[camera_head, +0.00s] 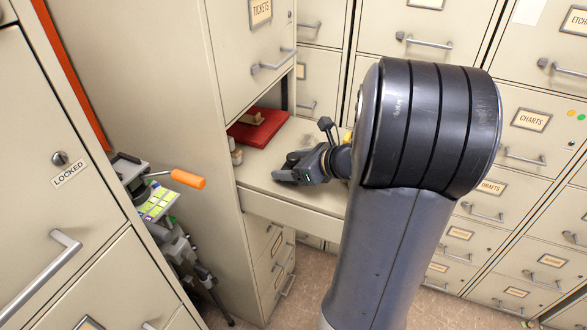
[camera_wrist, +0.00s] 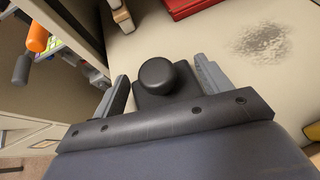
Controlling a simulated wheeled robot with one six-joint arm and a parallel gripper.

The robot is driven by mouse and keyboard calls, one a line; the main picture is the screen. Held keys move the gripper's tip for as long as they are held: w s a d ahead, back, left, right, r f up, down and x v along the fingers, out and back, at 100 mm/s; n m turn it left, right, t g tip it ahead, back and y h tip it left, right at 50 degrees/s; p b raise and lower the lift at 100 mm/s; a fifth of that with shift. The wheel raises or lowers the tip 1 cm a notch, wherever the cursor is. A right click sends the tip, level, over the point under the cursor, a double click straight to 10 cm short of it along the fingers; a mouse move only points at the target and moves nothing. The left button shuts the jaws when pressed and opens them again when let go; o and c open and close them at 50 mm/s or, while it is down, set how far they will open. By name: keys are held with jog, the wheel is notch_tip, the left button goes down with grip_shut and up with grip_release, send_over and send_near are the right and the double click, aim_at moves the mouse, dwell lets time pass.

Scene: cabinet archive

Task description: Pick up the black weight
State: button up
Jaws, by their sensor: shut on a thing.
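The black weight (camera_wrist: 160,77) shows in the wrist view as a dark block with a round knob on top. It sits between the two fingers of my gripper (camera_wrist: 162,85), which is shut on it. In the head view my gripper (camera_head: 290,172) is low over the pale surface of the open drawer (camera_head: 262,178). The weight cannot be made out apart from the gripper there. I cannot tell whether the weight touches the drawer surface.
A tripod with an orange handle (camera_head: 188,179) stands left. Filing cabinets surround the drawer. A dark smudge (camera_wrist: 262,40) marks the surface.

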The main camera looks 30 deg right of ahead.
jog(key=c, duration=0.5)
jog(key=shift+c, duration=0.2)
